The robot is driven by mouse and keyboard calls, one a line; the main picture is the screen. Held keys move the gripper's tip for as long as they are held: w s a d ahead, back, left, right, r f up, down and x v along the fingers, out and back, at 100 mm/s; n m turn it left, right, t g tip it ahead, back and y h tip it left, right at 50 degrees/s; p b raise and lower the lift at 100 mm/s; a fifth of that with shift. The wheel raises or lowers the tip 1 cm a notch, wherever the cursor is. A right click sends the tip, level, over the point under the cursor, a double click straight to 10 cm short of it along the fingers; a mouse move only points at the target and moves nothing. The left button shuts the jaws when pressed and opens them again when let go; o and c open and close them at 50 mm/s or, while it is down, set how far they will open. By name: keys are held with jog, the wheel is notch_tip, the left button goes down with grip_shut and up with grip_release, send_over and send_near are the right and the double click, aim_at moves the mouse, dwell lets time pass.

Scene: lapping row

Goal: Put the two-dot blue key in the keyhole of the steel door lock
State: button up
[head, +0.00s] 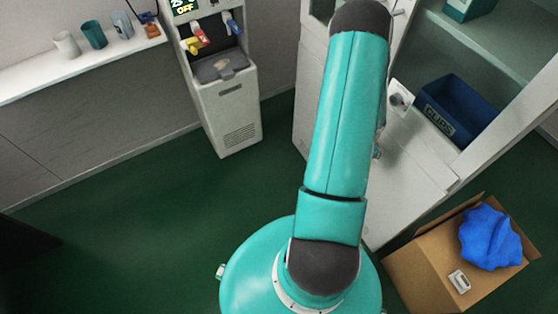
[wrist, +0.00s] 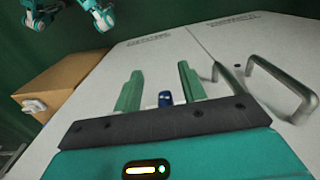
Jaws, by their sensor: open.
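My gripper (wrist: 160,80) shows in the wrist view with its two green fingers apart. A small blue object (wrist: 165,99), which looks like the blue key, shows between the fingers, nearer the right one. I cannot make out its dots, or whether it touches a finger or the pale surface behind it. In the wrist view a small dark round spot (wrist: 238,93) lies on the pale cabinet front by the metal handles; I cannot tell if it is a keyhole. In the head view my arm hides the gripper, and I cannot identify the steel door lock.
Two bar handles (wrist: 285,88) stick out at the right of the wrist view. A cardboard box (head: 425,265) with a blue cloth (head: 489,237) stands at the lower right. A blue CLIPS bin (head: 458,108) sits in the open cabinet.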

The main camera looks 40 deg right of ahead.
jog(key=w+a+m+t+y, duration=0.1)
jog(key=w+a+y, duration=0.1)
jog(key=w+a, duration=0.3)
jog(key=w+a+r+m+t+y, duration=0.1)
jog(key=w+a, duration=0.4)
jog(key=a, duration=0.6)
jog(key=w+a+r+m+t+y, duration=0.1)
jog(key=w+a+y, duration=0.1)
jog(key=w+a, duration=0.4)
jog(key=a, duration=0.3)
jog(key=shift+m+y, duration=0.3)
jog(key=shift+y, duration=0.1)
jog(key=shift+s, duration=0.1)
